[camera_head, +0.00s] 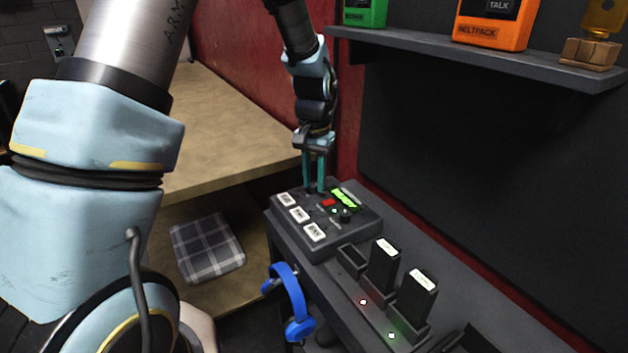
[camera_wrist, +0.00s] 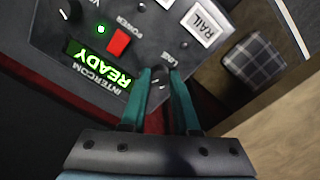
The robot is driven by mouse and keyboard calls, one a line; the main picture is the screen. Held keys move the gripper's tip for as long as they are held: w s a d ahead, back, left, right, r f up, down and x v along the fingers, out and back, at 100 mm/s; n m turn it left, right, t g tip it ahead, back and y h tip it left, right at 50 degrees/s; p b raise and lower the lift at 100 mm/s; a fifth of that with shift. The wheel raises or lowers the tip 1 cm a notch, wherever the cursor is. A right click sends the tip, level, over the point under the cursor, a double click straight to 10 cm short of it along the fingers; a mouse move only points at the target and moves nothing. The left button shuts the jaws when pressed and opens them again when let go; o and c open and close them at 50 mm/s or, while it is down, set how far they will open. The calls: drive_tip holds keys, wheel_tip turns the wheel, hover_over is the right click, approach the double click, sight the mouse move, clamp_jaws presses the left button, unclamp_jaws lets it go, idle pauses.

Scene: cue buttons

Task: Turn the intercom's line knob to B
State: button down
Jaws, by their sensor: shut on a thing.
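The intercom (camera_head: 318,247) is a dark box on the desk with white buttons, a red power switch (camera_wrist: 119,42) and a green screen reading READY (camera_wrist: 102,62). My gripper (camera_head: 314,190) reaches down onto its far left corner. In the wrist view my gripper (camera_wrist: 163,78) has its two teal fingers on either side of the small dark line knob (camera_wrist: 159,82), beside the LINE label, and is shut on it. The fingers hide much of the knob, and I cannot read which letter it points to.
A black volume knob (camera_head: 345,215) sits on the intercom's right side. Chargers holding dark packs (camera_head: 418,297) stand to the right on the desk. A blue headset (camera_head: 290,300) hangs at the desk's front edge. A shelf (camera_head: 480,58) runs above.

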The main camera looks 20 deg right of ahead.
sight(314, 184)
drive_tip(key=shift+m, duration=0.5)
drive_tip(key=c, duration=0.7)
unclamp_jaws()
drive_tip(key=shift+o, duration=0.2)
wheel_tip(314, 184, up, 11)
drive_tip(key=b, duration=0.2)
drive_tip(key=shift+f, duration=0.1)
drive_tip(key=s+a+f+n, duration=0.2)
drive_tip(key=a+n, duration=0.1)
drive_tip(key=a, duration=0.6)
drive_tip(key=s+a+f+n+t, duration=0.1)
drive_tip(key=s+a+f+n, duration=0.1)
drive_tip(key=a, duration=0.8)
drive_tip(key=s+a+f+n, duration=0.3)
drive_tip(key=a, duration=0.7)
drive_tip(key=shift+n+t, duration=0.3)
drive_tip(key=shift+n, duration=0.1)
